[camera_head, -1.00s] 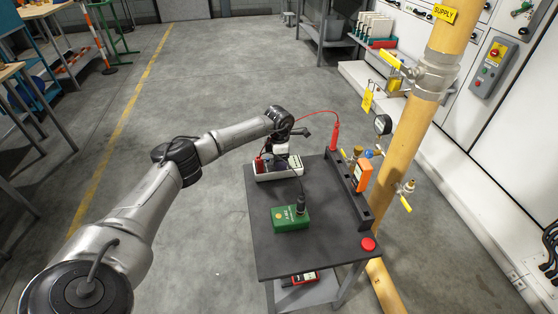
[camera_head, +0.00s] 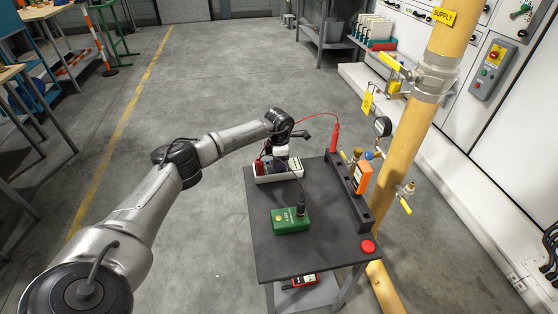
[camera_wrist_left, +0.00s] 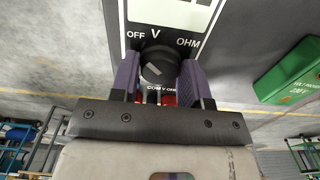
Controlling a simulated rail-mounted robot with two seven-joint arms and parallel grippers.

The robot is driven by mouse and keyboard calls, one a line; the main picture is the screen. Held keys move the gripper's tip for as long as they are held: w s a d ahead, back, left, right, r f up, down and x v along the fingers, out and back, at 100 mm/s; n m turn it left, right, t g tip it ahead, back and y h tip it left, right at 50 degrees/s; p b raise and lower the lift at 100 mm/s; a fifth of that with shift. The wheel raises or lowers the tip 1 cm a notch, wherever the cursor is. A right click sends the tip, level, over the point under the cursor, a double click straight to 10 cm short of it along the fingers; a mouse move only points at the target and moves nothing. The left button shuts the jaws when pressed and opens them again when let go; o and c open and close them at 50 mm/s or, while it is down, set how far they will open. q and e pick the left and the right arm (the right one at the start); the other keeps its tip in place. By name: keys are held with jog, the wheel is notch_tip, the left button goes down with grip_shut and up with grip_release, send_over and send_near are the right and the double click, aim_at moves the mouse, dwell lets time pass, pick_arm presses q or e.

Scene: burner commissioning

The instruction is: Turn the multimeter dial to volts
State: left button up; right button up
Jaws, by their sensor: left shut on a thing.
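The multimeter (camera_wrist_left: 155,32) fills the top middle of the left wrist view, with the labels OFF, V and OHM on its face. Its round black dial (camera_wrist_left: 158,66) sits below the V label. A short pale mark slants across the dial; I cannot tell for sure which label it points to. My left gripper (camera_wrist_left: 156,76) is shut on the dial, one purple finger on each side. My right gripper is not in view.
A green box (camera_head: 291,221) stands mid-cart (camera_head: 310,255). A red probe (camera_head: 335,138) on a red lead stands at the rack (camera_head: 348,195), with an orange device (camera_head: 362,177). A red button (camera_head: 368,246) is at the front right corner. A yellow pipe (camera_head: 400,150) rises at right.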

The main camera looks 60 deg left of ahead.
pick_arm(q)
jog(key=shift+r+m+p, duration=0.2)
jog(key=shift+m+p, duration=0.55)
jog(key=shift+m, duration=0.05)
jog(key=shift+m+p, duration=0.5)
jog(key=shift+m, duration=0.2)
jog(key=m+p, duration=0.1)
jog(key=m, duration=0.1)
jog(key=shift+f+m, duration=0.15)
jog(key=shift+m, duration=0.25)
jog(key=shift+f+m, duration=0.1)
jog(key=shift+m, duration=0.7)
jog(key=o, duration=0.9)
